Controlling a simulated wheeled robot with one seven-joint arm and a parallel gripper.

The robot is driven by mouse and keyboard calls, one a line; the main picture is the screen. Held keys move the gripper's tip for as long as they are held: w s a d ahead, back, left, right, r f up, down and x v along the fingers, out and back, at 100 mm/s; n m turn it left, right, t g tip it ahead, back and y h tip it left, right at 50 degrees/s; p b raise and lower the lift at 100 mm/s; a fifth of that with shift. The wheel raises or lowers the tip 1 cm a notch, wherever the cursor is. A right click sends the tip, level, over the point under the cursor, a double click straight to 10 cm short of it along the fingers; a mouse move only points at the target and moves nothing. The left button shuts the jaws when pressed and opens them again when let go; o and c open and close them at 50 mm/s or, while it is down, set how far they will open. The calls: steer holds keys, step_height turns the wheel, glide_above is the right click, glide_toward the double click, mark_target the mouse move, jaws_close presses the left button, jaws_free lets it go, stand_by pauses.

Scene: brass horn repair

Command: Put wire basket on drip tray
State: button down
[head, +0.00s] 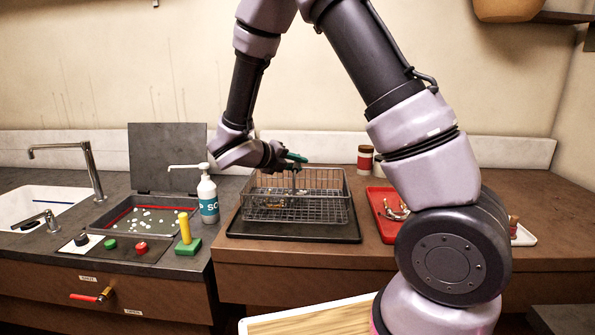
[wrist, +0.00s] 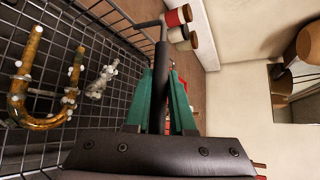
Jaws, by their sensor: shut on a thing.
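The wire basket (head: 310,207) is a grey mesh box, roughly level, over the black drip tray (head: 250,232) on the brown counter. I cannot tell whether its bottom touches the tray or hangs just above it. My gripper (head: 296,160), with green fingers, is shut on the basket's dark upright handle. In the wrist view the fingers (wrist: 163,95) close around the handle, and the basket mesh (wrist: 108,42) fills the left side. Inside the basket lie a brass U-shaped tube (wrist: 32,75) and a small silvery part (wrist: 102,80), both with whitish spots.
Left are an open-lidded bath (head: 145,222) with whitish foam, a soap bottle (head: 208,198), a yellow peg on a green base (head: 186,235) and a sink (head: 45,203). Right are a red tray (head: 384,222) with metal parts and a red-and-white jar (head: 365,158). My arm hides some counter.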

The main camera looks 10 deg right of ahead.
steer(key=shift+f, duration=0.95)
steer(key=c, duration=0.8)
jaws_free()
steer(key=shift+o, duration=0.2)
